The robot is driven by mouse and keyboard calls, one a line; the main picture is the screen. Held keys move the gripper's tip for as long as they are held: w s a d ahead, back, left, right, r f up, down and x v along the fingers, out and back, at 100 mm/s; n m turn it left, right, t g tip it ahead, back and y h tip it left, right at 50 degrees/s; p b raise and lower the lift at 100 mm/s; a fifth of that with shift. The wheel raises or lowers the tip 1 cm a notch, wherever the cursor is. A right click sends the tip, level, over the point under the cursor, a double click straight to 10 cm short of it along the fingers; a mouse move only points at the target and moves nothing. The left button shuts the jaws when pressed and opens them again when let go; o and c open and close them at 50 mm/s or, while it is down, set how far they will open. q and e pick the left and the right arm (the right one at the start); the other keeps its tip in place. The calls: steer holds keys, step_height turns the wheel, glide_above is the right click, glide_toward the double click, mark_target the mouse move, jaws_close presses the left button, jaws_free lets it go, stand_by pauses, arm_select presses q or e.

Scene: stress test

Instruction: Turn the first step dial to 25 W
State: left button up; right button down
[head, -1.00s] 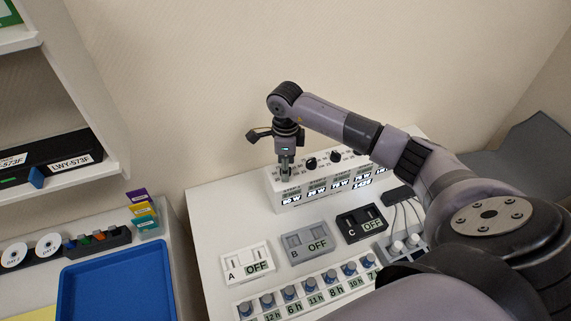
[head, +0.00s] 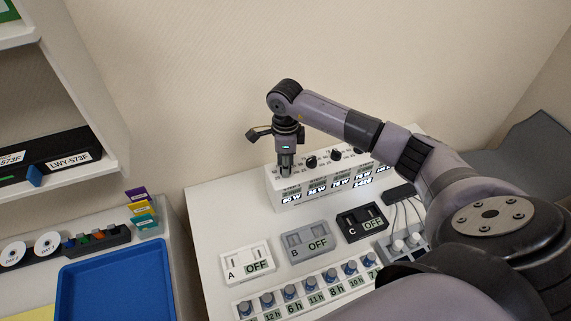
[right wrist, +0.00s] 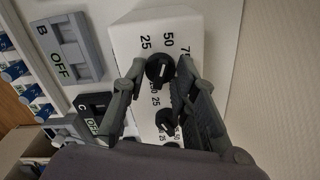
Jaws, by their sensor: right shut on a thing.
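The white step box (head: 318,196) stands at the back of the white table, with a row of black dials on top and displays along its front. My right gripper (head: 286,172) points down at the box's left end, over the first step dial, which it hides in the head view. In the right wrist view, the fingers of my right gripper (right wrist: 160,76) are shut around the first dial (right wrist: 158,69), one on each side. Marks 25, 50 and 75 show around it. The leftmost display (head: 291,198) seems to read 50 W, but it is small. My left gripper is out of view.
Switch boxes A (head: 246,263), B (head: 308,242) and C (head: 362,222) stand in front of the box; A and B read OFF. A row of blue-grey knobs (head: 291,297) lies nearer. A second dial (right wrist: 166,119) sits close beside the fingers.

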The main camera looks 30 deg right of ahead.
steer(key=n+b, duration=0.4)
steer(key=b, duration=0.1)
steer(key=shift+w+d+f, duration=0.1)
steer(key=shift+f, duration=0.1)
steer(key=n+b, duration=0.3)
steer(key=shift+r, duration=0.1)
steer(key=shift+r+n+b, duration=0.15)
steer(key=shift+n+b, duration=0.35)
steer(key=shift+n, duration=0.3)
steer(key=c, duration=1.2)
jaws_free()
steer(key=shift+c, duration=0.2)
steer(key=shift+r, duration=0.1)
step_height(320, 180, up, 12)
